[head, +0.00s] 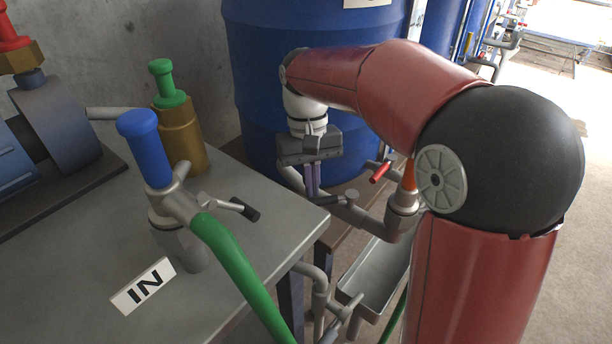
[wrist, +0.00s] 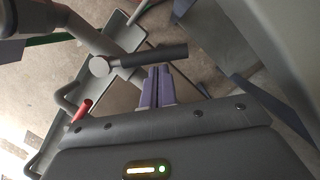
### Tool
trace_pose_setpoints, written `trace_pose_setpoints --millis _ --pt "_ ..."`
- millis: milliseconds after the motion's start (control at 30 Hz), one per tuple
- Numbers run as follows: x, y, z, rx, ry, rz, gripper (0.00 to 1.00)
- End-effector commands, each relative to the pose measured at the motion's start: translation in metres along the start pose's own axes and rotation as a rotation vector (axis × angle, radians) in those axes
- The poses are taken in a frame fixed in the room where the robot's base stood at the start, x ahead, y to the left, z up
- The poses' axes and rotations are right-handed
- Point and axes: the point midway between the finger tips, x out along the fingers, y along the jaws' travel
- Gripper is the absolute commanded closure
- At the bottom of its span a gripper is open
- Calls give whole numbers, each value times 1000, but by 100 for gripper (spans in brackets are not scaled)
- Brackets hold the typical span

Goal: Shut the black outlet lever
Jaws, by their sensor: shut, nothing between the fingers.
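The black outlet lever (wrist: 150,57) shows in the wrist view as a dark grip running right from a round grey hub on a grey pipe. In the head view the lever (head: 330,199) shows only partly, low beside the fingertips. My gripper (head: 313,193) points down there, its purple fingers together. In the wrist view my gripper (wrist: 157,69) is shut and empty, with its fingertips right at the lever's lower side. I cannot tell whether they touch it.
A red lever (head: 380,172) sits on the pipework behind. A metal tray (head: 362,290) lies below. At left a grey table (head: 80,255) carries a blue-capped inlet with a green hose (head: 235,265) and another black-tipped lever (head: 245,209). A blue drum (head: 260,80) stands close behind my arm.

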Motion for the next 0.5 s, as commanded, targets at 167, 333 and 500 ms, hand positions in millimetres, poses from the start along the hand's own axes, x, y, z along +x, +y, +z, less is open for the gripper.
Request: trace_pose_setpoints --millis 167,333,500 --pt "3 0 18 -106 -2 27 100" --pt "5 -2 29 -233 -2 55 100" --pt "8 -3 37 -226 -3 53 100"
